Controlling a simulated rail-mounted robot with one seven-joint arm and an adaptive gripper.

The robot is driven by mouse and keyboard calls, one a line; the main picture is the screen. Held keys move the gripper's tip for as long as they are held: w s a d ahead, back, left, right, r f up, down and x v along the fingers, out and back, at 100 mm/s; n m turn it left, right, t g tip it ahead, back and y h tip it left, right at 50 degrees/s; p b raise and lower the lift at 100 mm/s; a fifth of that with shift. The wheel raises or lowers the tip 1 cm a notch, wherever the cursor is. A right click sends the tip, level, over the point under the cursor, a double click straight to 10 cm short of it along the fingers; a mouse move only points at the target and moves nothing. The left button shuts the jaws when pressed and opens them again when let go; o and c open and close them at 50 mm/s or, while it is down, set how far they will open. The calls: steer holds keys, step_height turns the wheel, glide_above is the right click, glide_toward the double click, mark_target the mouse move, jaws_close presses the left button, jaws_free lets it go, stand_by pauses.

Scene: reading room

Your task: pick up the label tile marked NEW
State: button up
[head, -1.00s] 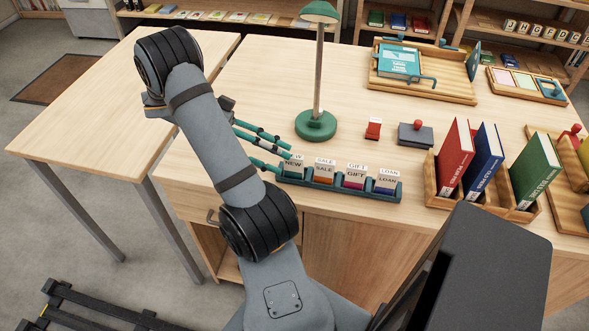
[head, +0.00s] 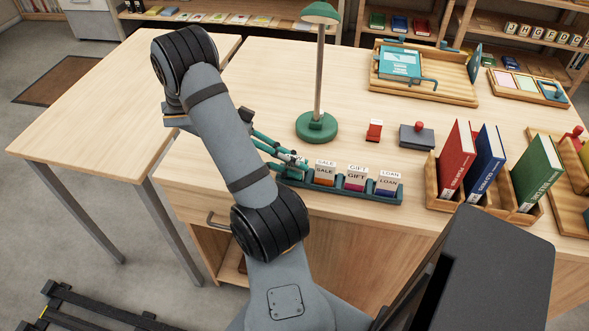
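A green tile rack (head: 337,190) stands near the front edge of the desk. It holds upright label tiles: SALE (head: 325,172), GIFT (head: 356,177) and LOAN (head: 388,183). The NEW tile's slot is at the rack's left end; my gripper's fingers cover that spot, and the word NEW cannot be read now. My gripper (head: 294,162) has its green fingertips at this left end, one finger behind and one in front. Whether the fingers touch or grip the tile cannot be told. My arm hides part of the gripper.
A green lamp (head: 316,127) stands behind the rack. A red stamp (head: 374,130) and a dark stamp pad (head: 416,136) lie to its right. Book holders with upright books (head: 456,158) stand further right. A wooden tray (head: 424,92) is at the back. The left tabletop (head: 110,110) is clear.

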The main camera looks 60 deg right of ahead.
jaws_close()
steer(key=shift+r, duration=0.1)
